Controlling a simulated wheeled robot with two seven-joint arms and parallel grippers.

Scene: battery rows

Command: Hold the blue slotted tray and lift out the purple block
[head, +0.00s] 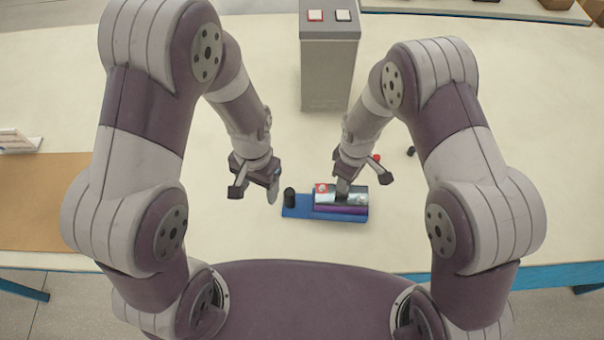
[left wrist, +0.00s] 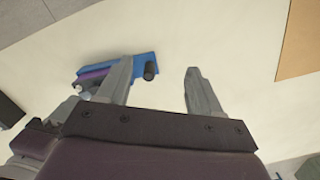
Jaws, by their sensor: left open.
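The blue slotted tray (head: 297,212) lies on the pale table in front of me. The purple block (head: 340,210) shows as a strip along the tray's right part, below silvery pieces (head: 325,197). A black cylinder (head: 290,197) stands at the tray's left end. My left gripper (head: 258,190) is open and empty, left of the tray and apart from it. In the left wrist view the tray (left wrist: 142,65) and cylinder (left wrist: 150,71) show beyond its left finger. My right gripper (head: 350,186) is over the silvery pieces; its finger gap is hidden.
A grey box (head: 328,75) with a red-edged and a black-edged button stands behind the tray. A brown mat (head: 45,205) lies at left. Table between mat and tray is clear.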

